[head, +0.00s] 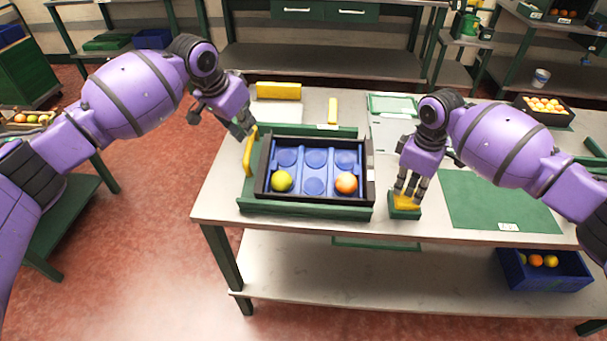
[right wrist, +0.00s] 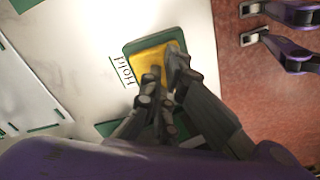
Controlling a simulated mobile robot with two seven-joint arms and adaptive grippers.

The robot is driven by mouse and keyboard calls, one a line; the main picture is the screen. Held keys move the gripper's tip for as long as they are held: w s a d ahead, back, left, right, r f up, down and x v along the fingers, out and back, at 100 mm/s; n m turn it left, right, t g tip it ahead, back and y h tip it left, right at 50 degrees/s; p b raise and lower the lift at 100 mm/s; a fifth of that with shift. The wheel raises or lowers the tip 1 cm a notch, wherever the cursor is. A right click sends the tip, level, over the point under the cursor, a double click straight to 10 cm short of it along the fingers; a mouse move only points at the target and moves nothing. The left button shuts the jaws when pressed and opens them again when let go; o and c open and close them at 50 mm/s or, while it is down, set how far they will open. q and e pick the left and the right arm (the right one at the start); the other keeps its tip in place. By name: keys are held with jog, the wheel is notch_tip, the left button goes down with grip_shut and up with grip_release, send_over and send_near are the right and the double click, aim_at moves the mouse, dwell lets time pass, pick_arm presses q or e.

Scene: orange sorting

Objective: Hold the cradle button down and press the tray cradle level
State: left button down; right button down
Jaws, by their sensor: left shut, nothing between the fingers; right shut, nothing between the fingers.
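The tray cradle has a green base (head: 303,208) and a black frame (head: 264,165) around a blue tray (head: 315,158) with round cups. A yellow-green fruit (head: 281,181) and an orange (head: 346,183) sit in its front corner cups. A yellow bar (head: 249,152) stands at the cradle's left side. My left gripper (head: 243,131) is shut and empty just above that bar's upper end; contact is unclear. The yellow cradle button (head: 407,201), in a green housing labelled "Hold", is right of the cradle. My right gripper (head: 406,192) is shut, its fingertips (right wrist: 166,72) at the button (right wrist: 150,55), seemingly touching. I cannot tell whether the cradle is level.
A green mat (head: 497,205) lies on the table right of the button. A dark crate of oranges (head: 546,110) stands at the back right. Yellow blocks (head: 278,91) lie behind the cradle. A blue bin (head: 545,272) of fruit sits on the lower shelf.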

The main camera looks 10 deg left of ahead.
aim_at(247, 147)
jog(key=shift+f, duration=0.35)
pick_arm(q)
jog(key=shift+s+f, duration=0.2)
jog(key=shift+f, duration=1.4)
jog(key=shift+s+f, duration=0.15)
jog(key=shift+f, duration=1.3)
jog(key=shift+s+f, duration=0.1)
jog(key=shift+f, duration=0.25)
jog(key=shift+r, duration=4.25)
pick_arm(e)
jog(key=shift+r, duration=4.05)
